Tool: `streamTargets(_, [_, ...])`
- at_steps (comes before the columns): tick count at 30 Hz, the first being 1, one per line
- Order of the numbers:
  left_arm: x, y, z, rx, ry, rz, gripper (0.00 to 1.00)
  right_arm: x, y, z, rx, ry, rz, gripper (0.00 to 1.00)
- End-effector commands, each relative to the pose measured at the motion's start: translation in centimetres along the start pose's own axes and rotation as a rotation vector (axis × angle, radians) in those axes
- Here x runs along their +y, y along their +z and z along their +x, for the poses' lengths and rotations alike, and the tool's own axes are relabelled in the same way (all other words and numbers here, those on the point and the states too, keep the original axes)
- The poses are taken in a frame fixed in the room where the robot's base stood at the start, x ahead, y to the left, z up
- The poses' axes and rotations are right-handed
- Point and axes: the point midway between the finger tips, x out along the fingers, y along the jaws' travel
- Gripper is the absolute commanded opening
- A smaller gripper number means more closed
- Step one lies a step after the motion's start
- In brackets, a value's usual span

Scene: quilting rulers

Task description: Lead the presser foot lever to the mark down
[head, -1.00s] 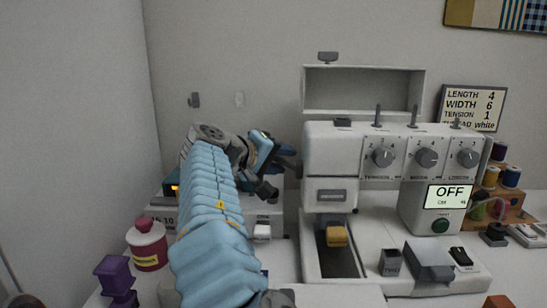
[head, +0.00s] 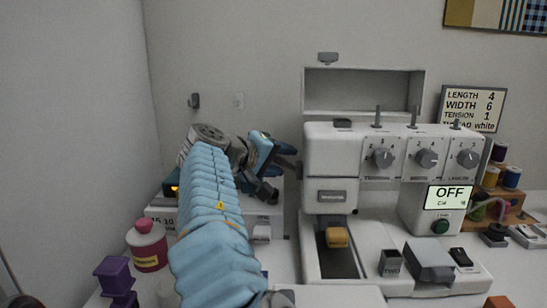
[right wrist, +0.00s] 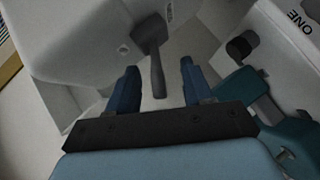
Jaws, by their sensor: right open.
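The white sewing machine (head: 330,150) stands right of my right gripper (head: 287,158). In the right wrist view, a dark grey lever (right wrist: 151,34), likely the presser foot lever, sticks out from the machine's white side (right wrist: 85,50). Its narrow end hangs between the two blue fingers of my right gripper (right wrist: 159,72). The fingers are apart, with visible gaps on both sides of the lever. In the head view the lever is hidden or too small to make out. A small label (right wrist: 170,12) on the machine is unreadable, so I cannot tell the down mark. My left gripper is out of view.
A white box marked ONE (right wrist: 285,40) and a teal part (right wrist: 235,100) lie close right of the fingers in the wrist view. A pink jar (head: 147,245) and purple object (head: 115,275) stand left of my arm. The machine's screen (head: 451,197) reads OFF.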

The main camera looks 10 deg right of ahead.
Motion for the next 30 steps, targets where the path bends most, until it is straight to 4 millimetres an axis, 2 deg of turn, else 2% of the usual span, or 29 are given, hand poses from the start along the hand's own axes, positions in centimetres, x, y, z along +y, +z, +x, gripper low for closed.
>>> streamTargets(7, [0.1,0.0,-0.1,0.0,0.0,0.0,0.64,0.1,-0.1,-0.5,0.001,0.0,0.0,0.51])
streamTargets(21, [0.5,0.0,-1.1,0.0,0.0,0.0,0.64,0.1,-0.1,-5.9,0.003,0.0,-0.001,0.51])
streamTargets(30, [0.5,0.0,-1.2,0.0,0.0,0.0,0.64,0.0,0.0,-7.0,0.0,0.0,0.0,0.51])
